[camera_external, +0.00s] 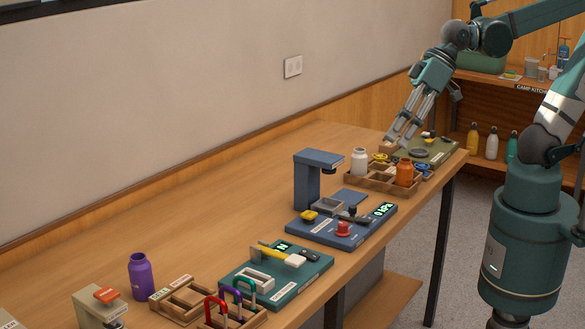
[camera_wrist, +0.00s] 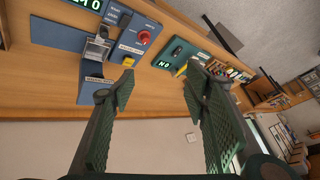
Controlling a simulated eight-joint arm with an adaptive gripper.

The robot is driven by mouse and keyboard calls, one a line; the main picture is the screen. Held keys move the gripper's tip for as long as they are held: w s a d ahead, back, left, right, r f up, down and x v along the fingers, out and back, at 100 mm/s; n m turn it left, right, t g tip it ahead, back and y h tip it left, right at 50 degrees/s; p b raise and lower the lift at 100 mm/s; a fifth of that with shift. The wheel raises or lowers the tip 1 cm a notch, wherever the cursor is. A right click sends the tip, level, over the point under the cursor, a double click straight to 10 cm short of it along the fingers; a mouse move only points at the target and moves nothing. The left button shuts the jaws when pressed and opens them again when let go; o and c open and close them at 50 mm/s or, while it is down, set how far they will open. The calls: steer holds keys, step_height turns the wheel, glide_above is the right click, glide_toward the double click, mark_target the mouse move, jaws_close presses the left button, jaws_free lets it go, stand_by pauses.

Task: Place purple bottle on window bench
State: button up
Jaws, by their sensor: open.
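The purple bottle (camera_external: 140,276) stands upright on the long wooden bench (camera_external: 240,195), at its near left part in the external view. My gripper (camera_external: 398,138) is above the far end of the bench, well away from the bottle. In the wrist view my gripper (camera_wrist: 160,80) shows its two fingers spread apart with nothing between them. I cannot make out the purple bottle in the wrist view. I cannot tell which surface is the window bench.
Carabiners (camera_external: 235,303) stand in a rack (camera_external: 258,316) nearby.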

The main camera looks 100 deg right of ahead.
mark_target(140, 271)
steer(key=s+d+f+n+h, duration=0.1)
steer(key=s+d+f+n, duration=0.1)
steer(key=s, duration=0.5)
steer(key=shift+s+d+f+n+h, duration=0.4)
steer(key=shift+d+f, duration=0.05)
steer(key=shift+d, duration=0.4)
steer(key=shift+o, duration=0.5)
